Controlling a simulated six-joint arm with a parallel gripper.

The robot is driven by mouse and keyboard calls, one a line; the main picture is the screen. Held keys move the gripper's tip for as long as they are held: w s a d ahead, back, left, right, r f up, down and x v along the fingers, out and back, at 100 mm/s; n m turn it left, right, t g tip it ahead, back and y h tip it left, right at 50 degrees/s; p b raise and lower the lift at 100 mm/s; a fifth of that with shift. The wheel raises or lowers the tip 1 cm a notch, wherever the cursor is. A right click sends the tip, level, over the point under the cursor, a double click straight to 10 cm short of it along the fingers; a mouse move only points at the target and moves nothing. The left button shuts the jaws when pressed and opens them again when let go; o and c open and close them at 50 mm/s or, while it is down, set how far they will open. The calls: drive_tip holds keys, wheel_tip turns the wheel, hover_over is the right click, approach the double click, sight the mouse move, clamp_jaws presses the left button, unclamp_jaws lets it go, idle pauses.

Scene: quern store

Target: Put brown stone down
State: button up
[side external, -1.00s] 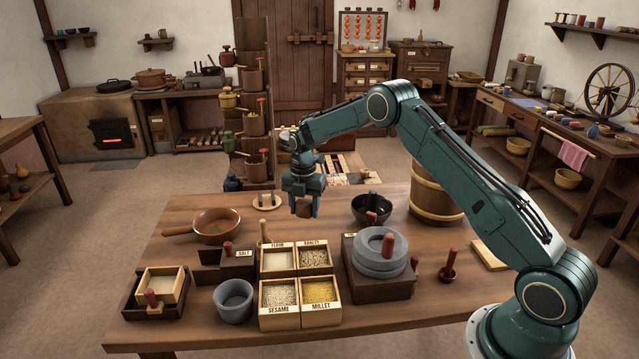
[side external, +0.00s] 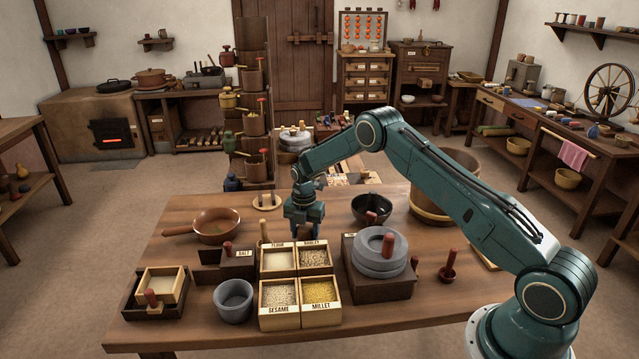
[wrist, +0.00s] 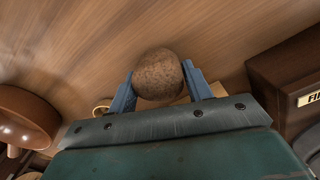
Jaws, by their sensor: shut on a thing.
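The brown stone (wrist: 158,74) is a round, speckled lump between the two blue fingers of my gripper (wrist: 160,84) in the wrist view. My gripper is shut on it, with a finger at each side. In the side view my gripper (side external: 304,229) points down just behind the grain boxes, and the stone is mostly hidden there. The wooden table (side external: 185,262) lies below it. I cannot tell whether the stone touches the table.
Grain boxes (side external: 299,325) stand in front of my gripper. A stone quern (side external: 380,247) on a dark base and a black bowl (side external: 371,208) are to the right. A brown pan (side external: 215,226) is to the left.

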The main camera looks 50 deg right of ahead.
sight(305, 228)
drive_tip(key=shift+f, duration=0.2)
drive_tip(key=shift+f, duration=0.2)
drive_tip(key=o, duration=1.2)
drive_tip(key=shift+c, duration=0.2)
drive_tip(key=shift+r, duration=0.1)
wheel_tip(305, 228, up, 11)
drive_tip(key=shift+r, duration=0.55)
